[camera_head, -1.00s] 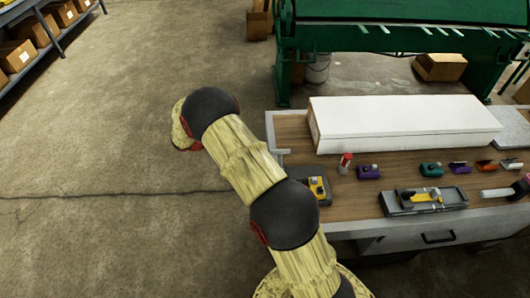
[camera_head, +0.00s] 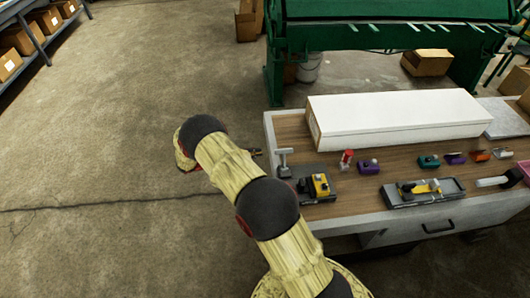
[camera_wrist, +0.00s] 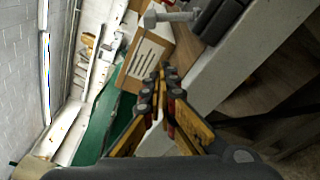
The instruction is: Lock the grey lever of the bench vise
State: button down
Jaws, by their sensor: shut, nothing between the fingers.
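A grey T-shaped lever (camera_head: 284,162) stands at the left end of the bench, beside a dark fixture with a yellow block (camera_head: 318,186). I take this for the vise, but cannot be sure. The lever also shows at the top of the wrist view (camera_wrist: 168,15), next to dark blocks.
A long white box (camera_head: 395,120) lies along the back of the bench. A grey fixture with a yellow part (camera_head: 425,192) and several small coloured items sit along the front. A green machine (camera_head: 380,38) stands behind. Open concrete floor lies to the left.

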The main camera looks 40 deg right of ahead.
aim_at(276, 152)
jog(key=b+x, duration=0.1)
jog(key=x, duration=0.8)
jog(key=shift+s+d+f, duration=0.1)
jog(key=shift+s+d, duration=0.05)
jog(key=shift+d, duration=0.1)
jog(key=shift+s+a+r, duration=0.9)
jog(key=shift+s+a, duration=0.05)
jog(key=shift+a, duration=0.25)
jog(key=shift+s+a+r, duration=0.15)
jog(key=shift+s, duration=0.1)
